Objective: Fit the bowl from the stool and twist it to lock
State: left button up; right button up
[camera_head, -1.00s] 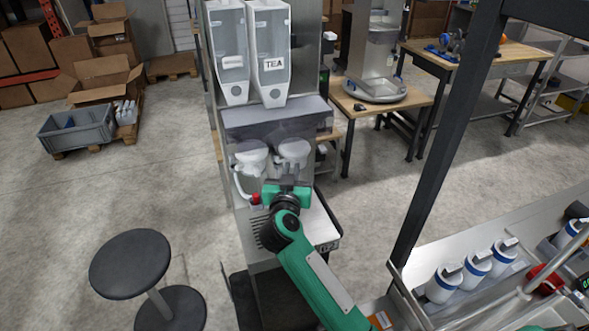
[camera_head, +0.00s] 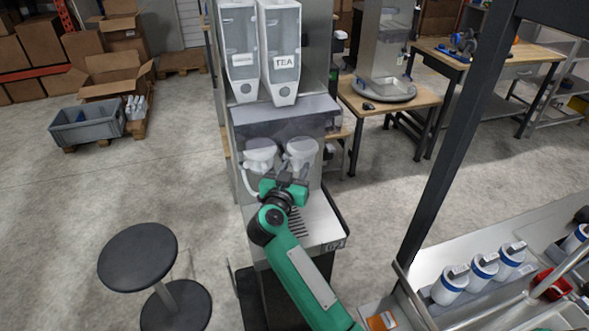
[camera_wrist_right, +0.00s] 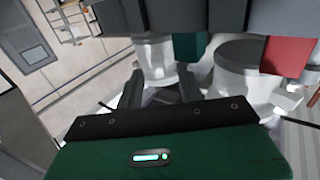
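Two whitish, see-through bowls hang side by side under the dispenser's grey front: a left bowl (camera_head: 261,150) and a right bowl (camera_head: 301,148). The stool (camera_head: 138,256) at the lower left has a bare dark seat. My right gripper (camera_head: 291,179) is just below and in front of the bowls, nearest the right one, and hides their lower parts. In the right wrist view, its dark fingers (camera_wrist_right: 158,92) stand apart with a whitish bowl (camera_wrist_right: 155,62) beyond or between them. Contact cannot be told. A second whitish bowl (camera_wrist_right: 240,85) is beside the right finger. My left gripper is not in view.
Two clear canisters, one marked TEA (camera_head: 283,50), stand above the bowls. A drip tray (camera_head: 318,222) is below the gripper. A dark post (camera_head: 455,140) and a counter with several blue-and-white containers (camera_head: 484,266) are on the right. Open floor lies left of the dispenser.

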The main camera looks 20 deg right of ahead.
jog(key=shift+s+a+p, duration=0.3)
jog(key=shift+s+p, duration=0.05)
jog(key=shift+p, duration=0.15)
jog(key=p+v, duration=0.7)
jog(key=v, duration=0.6)
jog(key=shift+f, duration=0.1)
